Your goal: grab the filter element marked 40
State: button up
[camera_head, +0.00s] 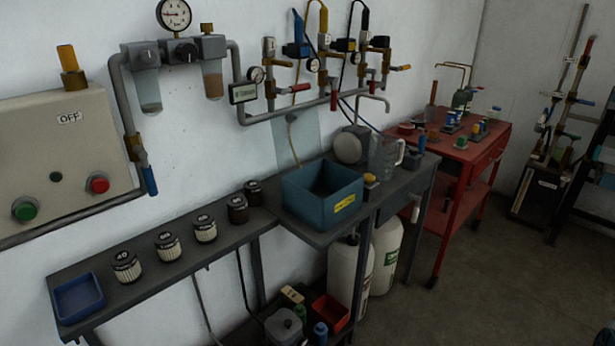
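Several short cylindrical filter elements stand upright in a row on the narrow grey shelf (190,262) along the wall. The leftmost filter element (127,270), pale and pleated with a dark cap, has a small label that looks like 40. Next to it to the right stand a second (168,249) and a third (205,231) of the same pale kind; their labels are too small to read surely. Two darker elements (238,212) (253,194) stand farther right. My gripper is not in view.
A blue tray (78,298) sits at the shelf's left end. A teal bin (322,197) stands on the higher bench right of the row. Pipes and a control box (65,150) are on the wall above. Floor is clear at right, before the red cart (465,150).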

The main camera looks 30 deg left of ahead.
aim_at(252, 190)
jog(key=u, duration=0.25)
jog(key=i, duration=1.3)
jog(key=u, duration=1.6)
jog(key=i, duration=0.7)
jog(key=u, duration=0.7)
